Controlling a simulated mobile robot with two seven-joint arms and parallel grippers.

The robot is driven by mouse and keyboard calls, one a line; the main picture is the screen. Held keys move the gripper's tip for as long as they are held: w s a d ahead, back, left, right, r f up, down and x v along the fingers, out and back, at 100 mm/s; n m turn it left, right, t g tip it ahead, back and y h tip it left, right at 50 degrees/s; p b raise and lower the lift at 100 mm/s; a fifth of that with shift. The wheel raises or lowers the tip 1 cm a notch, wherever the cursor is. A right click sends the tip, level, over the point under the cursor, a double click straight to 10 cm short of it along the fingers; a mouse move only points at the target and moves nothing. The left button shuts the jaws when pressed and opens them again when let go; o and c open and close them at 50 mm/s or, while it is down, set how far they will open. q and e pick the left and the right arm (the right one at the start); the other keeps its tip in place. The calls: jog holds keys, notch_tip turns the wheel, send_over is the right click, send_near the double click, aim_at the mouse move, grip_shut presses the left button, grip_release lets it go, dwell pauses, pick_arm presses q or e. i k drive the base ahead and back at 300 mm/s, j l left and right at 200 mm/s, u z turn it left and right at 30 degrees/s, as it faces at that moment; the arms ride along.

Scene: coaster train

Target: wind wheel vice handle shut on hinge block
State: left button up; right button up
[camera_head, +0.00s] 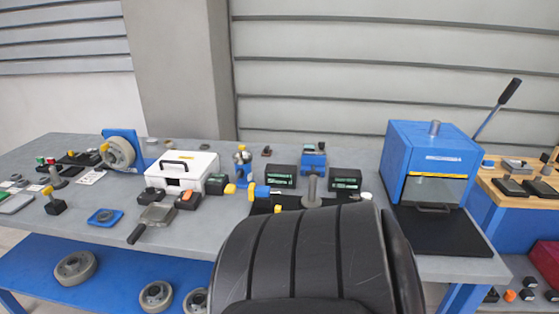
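A blue upright stand holding a grey wheel (118,152) is at the back left of the grey bench. A small blue fixture (313,160) with a dark piece on top stands at the back middle, behind a grey post (312,190). Another small blue device (243,166) with a metal ball on top stands just left of it. I cannot tell which of these is the wheel vice, nor make out its handle or the hinge block. Neither of my grippers is in view. A large black ribbed form hides the front middle of the bench.
A white box (182,170), a flat grey tool with a dark handle (153,218) and a blue tray (105,216) sit on the left half. A blue press (428,160) with a raised lever stands right. Grey wheels (75,268) lie on the lower blue shelf.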

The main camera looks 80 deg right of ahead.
aim_at(313, 171)
jog(key=z, duration=0.5)
jog(key=j+z, duration=0.1)
jog(key=z, duration=1.8)
jog(key=k+z, duration=0.1)
jog(key=z, duration=0.4)
